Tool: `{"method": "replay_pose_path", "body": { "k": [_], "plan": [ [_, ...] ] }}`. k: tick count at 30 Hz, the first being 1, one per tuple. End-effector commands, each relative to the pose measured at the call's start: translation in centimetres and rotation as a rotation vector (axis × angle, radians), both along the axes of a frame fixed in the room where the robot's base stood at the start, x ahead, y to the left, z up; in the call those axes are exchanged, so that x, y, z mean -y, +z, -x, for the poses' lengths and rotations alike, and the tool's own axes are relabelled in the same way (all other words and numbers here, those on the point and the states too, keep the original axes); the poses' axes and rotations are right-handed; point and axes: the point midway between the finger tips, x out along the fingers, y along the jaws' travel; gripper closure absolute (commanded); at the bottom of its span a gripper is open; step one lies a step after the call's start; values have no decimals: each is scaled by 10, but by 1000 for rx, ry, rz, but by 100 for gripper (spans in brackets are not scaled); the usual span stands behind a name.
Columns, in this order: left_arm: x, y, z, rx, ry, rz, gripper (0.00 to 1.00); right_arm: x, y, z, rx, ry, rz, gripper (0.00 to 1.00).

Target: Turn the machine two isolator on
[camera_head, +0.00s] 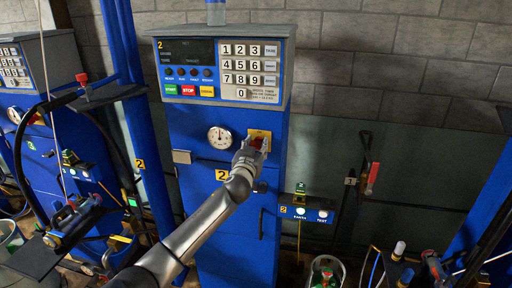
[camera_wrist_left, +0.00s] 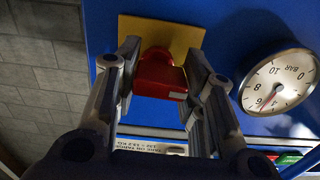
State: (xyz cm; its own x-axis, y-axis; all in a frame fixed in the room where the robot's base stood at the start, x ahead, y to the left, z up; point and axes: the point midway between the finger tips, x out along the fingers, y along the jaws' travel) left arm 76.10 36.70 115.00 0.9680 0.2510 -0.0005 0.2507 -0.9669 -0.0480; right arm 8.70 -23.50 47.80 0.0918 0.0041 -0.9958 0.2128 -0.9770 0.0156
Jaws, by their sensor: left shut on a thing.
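Machine two is the blue cabinet (camera_head: 225,230) in the middle of the head view, marked with yellow "2" labels. Its isolator is a red knob (camera_wrist_left: 160,76) on a yellow plate (camera_wrist_left: 188,34), right of the round gauge (camera_head: 220,137) in the head view. My left gripper (camera_head: 251,152) reaches in from below and covers most of the knob there. In the left wrist view the two fingers of my left gripper (camera_wrist_left: 162,88) stand on either side of the red knob and are shut on it. My right gripper is not in view.
A keypad panel (camera_head: 223,70) sits above the isolator. A small box with lit buttons (camera_head: 307,212) is at the cabinet's right. Another blue machine (camera_head: 45,130) stands at the left, with a dark bracket and tool near it. A red-handled lever (camera_head: 372,178) is on the wall.

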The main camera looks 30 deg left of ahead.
Motion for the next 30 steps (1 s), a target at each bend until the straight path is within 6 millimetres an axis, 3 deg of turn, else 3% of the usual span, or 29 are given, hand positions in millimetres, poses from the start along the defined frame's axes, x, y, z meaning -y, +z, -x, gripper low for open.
{"method": "replay_pose_path", "body": {
  "k": [8, 30],
  "plan": [
    [0, 1, 0, -44, 0, -171, 87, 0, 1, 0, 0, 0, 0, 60],
    [1, 4, 0, -221, 0, -852, 87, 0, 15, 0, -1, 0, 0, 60]
  ]
}}
